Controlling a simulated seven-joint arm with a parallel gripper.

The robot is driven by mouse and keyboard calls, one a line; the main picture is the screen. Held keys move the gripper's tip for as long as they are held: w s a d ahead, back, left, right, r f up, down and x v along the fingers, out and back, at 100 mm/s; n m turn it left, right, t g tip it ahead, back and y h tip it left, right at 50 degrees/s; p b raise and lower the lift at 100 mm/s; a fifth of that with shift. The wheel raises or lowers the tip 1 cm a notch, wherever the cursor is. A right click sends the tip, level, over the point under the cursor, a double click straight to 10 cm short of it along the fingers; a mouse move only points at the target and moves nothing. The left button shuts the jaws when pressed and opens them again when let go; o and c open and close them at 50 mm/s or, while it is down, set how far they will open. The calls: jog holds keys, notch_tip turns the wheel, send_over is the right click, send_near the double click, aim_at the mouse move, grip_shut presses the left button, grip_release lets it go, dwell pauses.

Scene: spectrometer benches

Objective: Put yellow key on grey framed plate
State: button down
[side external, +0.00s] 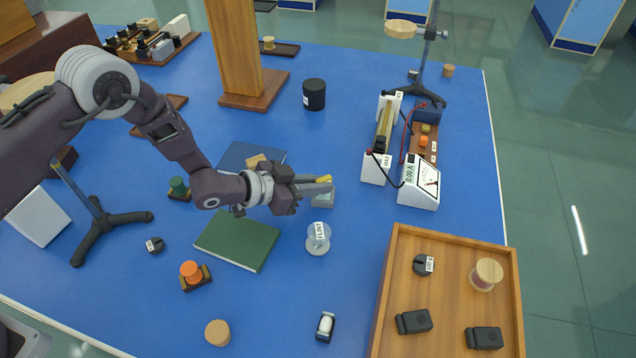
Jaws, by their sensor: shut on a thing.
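My gripper (312,187) is shut on the yellow key (324,179), of which only a small yellow part shows between the fingertips. The fingers point right, and the rest of the key is hidden by them. A small pale grey plate (325,200), which looks like the grey framed plate, lies on the blue table just below the fingertips, partly covered by them. I cannot tell whether the key touches it.
A green book (238,240) and a jar labelled FLINT (318,236) are close below the gripper. A white meter (420,182) stands to the right, and a wooden tray (398,280) at lower right.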

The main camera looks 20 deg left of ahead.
jog(key=c, duration=1.5)
grip_release()
jog(key=shift+a+r, duration=0.1)
jog(key=shift+r, duration=0.05)
jog(key=v, duration=1.2)
